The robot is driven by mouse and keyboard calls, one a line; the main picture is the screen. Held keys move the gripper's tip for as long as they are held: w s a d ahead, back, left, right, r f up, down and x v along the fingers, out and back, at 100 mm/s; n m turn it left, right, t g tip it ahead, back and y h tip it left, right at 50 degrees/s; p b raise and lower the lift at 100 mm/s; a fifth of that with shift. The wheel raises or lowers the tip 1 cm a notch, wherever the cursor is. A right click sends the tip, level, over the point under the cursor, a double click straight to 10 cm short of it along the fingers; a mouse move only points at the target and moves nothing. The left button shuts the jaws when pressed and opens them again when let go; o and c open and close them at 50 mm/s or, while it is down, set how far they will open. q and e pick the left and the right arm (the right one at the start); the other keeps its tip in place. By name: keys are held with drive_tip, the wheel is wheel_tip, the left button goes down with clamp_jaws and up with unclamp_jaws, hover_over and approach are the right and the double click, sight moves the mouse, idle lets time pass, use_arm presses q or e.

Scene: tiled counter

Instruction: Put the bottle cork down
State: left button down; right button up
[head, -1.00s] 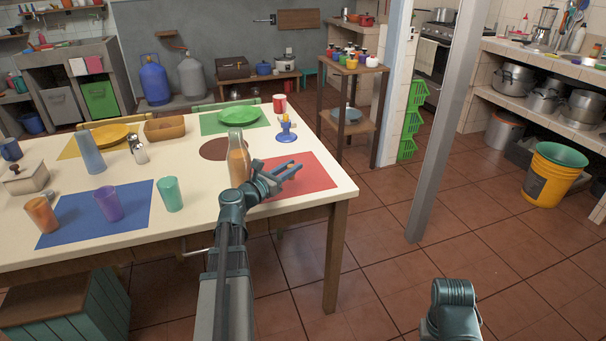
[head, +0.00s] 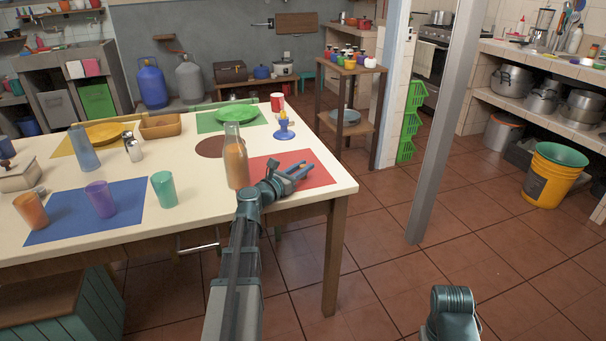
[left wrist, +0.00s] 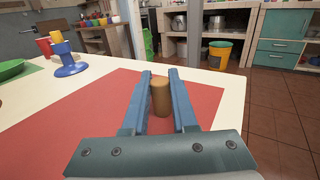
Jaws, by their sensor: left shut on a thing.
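The brown bottle cork (left wrist: 160,97) stands upright between the two blue fingers of my left gripper (left wrist: 161,80) in the left wrist view. The fingers are shut on it, over the red placemat (left wrist: 90,125). I cannot tell whether its base touches the mat. In the head view my left gripper (head: 299,172) is low over the red placemat (head: 318,179) at the table's right end, and the cork is hard to make out. A clear bottle with orange contents (head: 236,163) stands uncorked, left of the gripper. My right gripper is out of view; only part of that arm shows.
A blue holder (head: 284,131) and a red cup (head: 277,102) stand behind the placemat. A green plate (head: 237,114) lies at the back. Purple (head: 101,200) and teal (head: 164,190) cups stand to the left. The table's front right edge is near the gripper.

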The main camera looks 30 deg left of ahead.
use_arm(q)
drive_tip(key=shift+r, duration=0.1)
drive_tip(key=shift+f, duration=0.25)
drive_tip(key=shift+s+d+f+b, duration=0.1)
drive_tip(key=shift+b, duration=0.3)
